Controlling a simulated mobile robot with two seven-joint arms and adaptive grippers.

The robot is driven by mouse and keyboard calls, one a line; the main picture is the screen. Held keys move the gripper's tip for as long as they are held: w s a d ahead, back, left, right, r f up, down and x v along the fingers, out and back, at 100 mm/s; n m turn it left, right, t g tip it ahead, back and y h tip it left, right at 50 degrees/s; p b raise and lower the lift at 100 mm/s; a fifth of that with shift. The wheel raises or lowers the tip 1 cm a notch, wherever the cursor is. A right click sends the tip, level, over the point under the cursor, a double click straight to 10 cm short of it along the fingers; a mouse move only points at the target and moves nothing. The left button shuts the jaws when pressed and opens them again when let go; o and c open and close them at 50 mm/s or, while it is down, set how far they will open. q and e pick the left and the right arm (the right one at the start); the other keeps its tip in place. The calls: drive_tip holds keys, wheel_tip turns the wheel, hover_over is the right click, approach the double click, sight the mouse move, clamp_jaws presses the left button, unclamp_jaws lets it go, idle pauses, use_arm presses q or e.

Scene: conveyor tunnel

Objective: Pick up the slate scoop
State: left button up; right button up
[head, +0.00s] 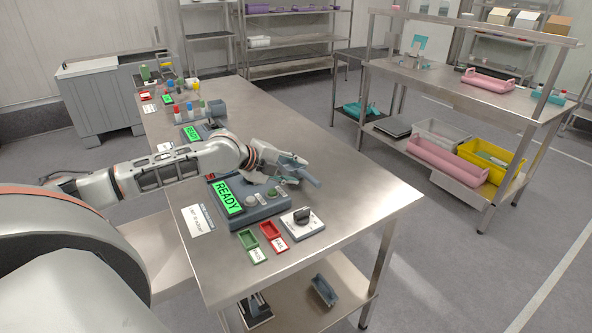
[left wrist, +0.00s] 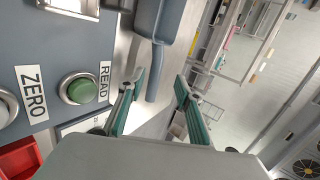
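The slate scoop (head: 311,178) is at the far right side of the balance-like device on the steel table, partly hidden by my gripper in the head view. In the left wrist view its blue-grey body (left wrist: 158,18) is at the top, and its handle (left wrist: 155,75) points down between my fingers. My left gripper (head: 289,168) is open around the handle, with teal finger pads (left wrist: 160,98) to both sides and visible gaps. My right gripper is out of view.
The device has a green READY display (head: 228,197) and buttons. Another slate item (head: 323,290) lies on the lower shelf. The table's right part is clear.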

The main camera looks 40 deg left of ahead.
sight(306, 176)
use_arm(q)
drive_tip(key=x, duration=0.5)
drive_tip(key=shift+s+d+f, duration=0.15)
drive_tip(key=shift+d+f, duration=0.25)
drive_tip(key=shift+d, duration=0.05)
drive_tip(key=shift+w+d+f, duration=0.1)
drive_tip(key=shift+w+f, duration=0.2)
drive_tip(key=shift+w, duration=0.05)
clamp_jaws()
